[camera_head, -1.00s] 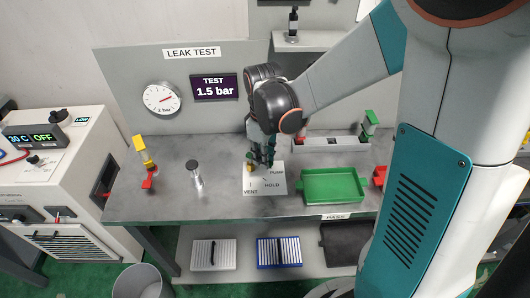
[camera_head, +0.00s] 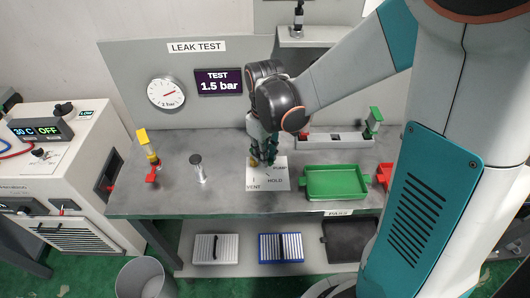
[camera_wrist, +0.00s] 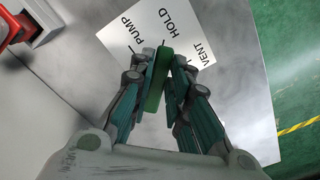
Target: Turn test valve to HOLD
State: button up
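The test valve's white plate (camera_head: 267,184) lies on the grey bench, with PUMP, HOLD and VENT printed on it. In the wrist view the plate (camera_wrist: 225,45) shows the same words beyond my fingers. A green valve handle (camera_wrist: 157,82) stands between my fingertips, its far end toward the HOLD mark. My gripper (camera_wrist: 160,72) has one finger on each side of the handle and looks closed on it. In the head view my gripper (camera_head: 263,160) is low over the plate's back left part and hides most of the valve. The screen (camera_head: 219,83) reads TEST 1.5 bar.
A green tray (camera_head: 337,196) stands right of the plate. A metal cylinder (camera_head: 199,168) and a yellow and red fixture (camera_head: 150,158) stand to the left. A grey fixture with a green clamp (camera_head: 374,120) is behind the tray. Bare bench lies around the plate.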

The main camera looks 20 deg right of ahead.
jog(key=shift+o, duration=1.1)
notch_tip(320, 180, up, 12)
jog(key=shift+s, duration=0.15)
jog(key=s+d+r+m+t, duration=0.1)
jog(key=s+m+t, duration=0.4)
jog(key=s, duration=0.7)
jog(key=shift+d+r+t, duration=0.35)
jog(key=shift+r+t, duration=0.35)
jog(key=shift+t, duration=0.4)
